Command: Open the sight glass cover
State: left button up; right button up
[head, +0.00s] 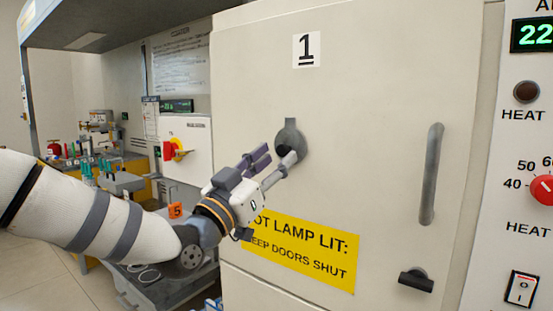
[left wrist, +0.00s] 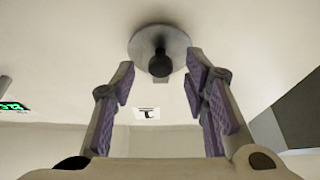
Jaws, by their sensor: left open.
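The sight glass cover (head: 291,134) is a round grey disc with a short tab on top, set in the pale door (head: 370,120) below the number 1 label. In the left wrist view the cover (left wrist: 143,44) is at the top, with a dark round knob (left wrist: 160,64) standing out from its middle. My left gripper (head: 277,157) is open in front of the cover and partly hides it. In the left wrist view its fingers (left wrist: 160,80) are on either side of the knob, with gaps on both sides. My right gripper is out of view.
The door has a grey vertical handle (head: 431,174) and a dark latch (head: 416,280) at right. A yellow warning sign (head: 305,256) is below the gripper. A control panel (head: 515,190) stands at far right. A cluttered bench (head: 118,181) is behind my left arm.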

pick_arm(q)
jog(key=shift+w+d+r, duration=0.25)
jog(key=shift+w+d, duration=0.15)
jog(key=shift+w, duration=0.15)
grip_shut()
